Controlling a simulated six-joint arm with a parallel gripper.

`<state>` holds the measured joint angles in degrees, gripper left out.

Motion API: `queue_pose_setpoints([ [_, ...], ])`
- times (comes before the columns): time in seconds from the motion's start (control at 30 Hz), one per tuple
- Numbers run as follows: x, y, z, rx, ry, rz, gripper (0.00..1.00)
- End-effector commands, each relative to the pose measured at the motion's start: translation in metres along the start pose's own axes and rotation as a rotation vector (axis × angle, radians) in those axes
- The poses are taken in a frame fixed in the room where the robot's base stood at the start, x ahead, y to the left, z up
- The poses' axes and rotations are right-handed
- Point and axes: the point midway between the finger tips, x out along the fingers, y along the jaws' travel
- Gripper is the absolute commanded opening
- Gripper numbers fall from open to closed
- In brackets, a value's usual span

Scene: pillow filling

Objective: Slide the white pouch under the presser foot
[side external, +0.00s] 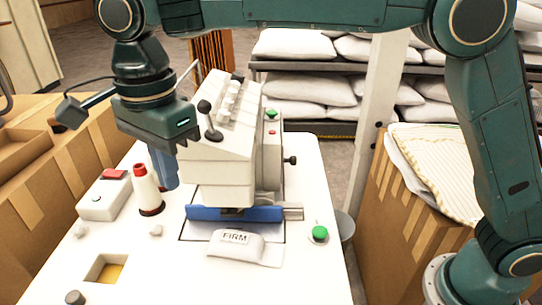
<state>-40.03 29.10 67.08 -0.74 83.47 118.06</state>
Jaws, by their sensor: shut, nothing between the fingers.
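The white pouch (236,248), labelled FIRM, lies on the white table just in front of the sewing machine. The presser foot is a small dark part (232,210) under the machine head and is hard to make out. My gripper (165,180) points down at the left of the machine, behind the thread cone, apart from the pouch. Its fingers are together and hold nothing.
A thread cone (147,190) and a control box with a red button (104,195) stand left of the machine. A green button (320,234) is at the right. The table (200,285) has a square opening at front left. Its front middle is clear.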

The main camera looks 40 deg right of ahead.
Motion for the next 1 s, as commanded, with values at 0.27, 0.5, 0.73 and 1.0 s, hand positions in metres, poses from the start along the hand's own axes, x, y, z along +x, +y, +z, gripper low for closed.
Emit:
queue_pose_setpoints([
  [0.27, -0.005, 0.004, -0.031, 0.069, -0.015, -0.015, 0.00],
  [0.5, -0.010, 0.016, -0.068, 0.160, -0.038, -0.030, 0.00],
  [0.73, -0.013, 0.043, -0.119, 0.304, -0.085, -0.051, 0.00],
  [1.0, -0.009, 0.086, -0.163, 0.476, -0.154, -0.068, 0.00],
])
